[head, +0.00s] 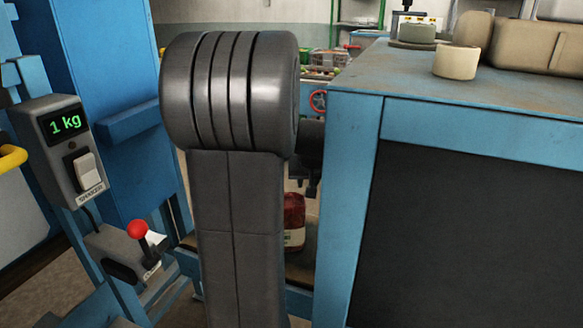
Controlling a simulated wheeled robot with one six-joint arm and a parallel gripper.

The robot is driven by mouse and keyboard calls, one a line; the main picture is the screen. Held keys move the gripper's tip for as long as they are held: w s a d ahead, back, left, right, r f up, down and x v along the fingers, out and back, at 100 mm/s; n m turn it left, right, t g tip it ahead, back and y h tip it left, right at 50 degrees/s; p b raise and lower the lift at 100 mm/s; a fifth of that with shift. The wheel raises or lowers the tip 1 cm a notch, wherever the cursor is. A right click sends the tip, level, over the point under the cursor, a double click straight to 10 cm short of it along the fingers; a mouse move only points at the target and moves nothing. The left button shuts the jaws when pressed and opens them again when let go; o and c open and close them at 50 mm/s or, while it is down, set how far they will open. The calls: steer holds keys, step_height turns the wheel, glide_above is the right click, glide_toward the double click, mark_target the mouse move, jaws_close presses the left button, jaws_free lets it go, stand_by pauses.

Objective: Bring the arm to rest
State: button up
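My grey arm stands upright in the middle of the head view, its ribbed joint at the top. Behind it, a dark part with short prongs pointing down shows, which looks like my gripper (306,182). It is mostly hidden by my arm, and its opening cannot be made out.
At left stand a blue machine frame, a display reading 1 kg (66,123) and a red-knobbed lever (137,229). Shelves stand behind.

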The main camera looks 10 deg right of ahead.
steer(key=p+x, duration=0.1)
steer(key=x, duration=1.1)
steer(key=shift+w+f, duration=0.1)
steer(key=shift+r, duration=0.95)
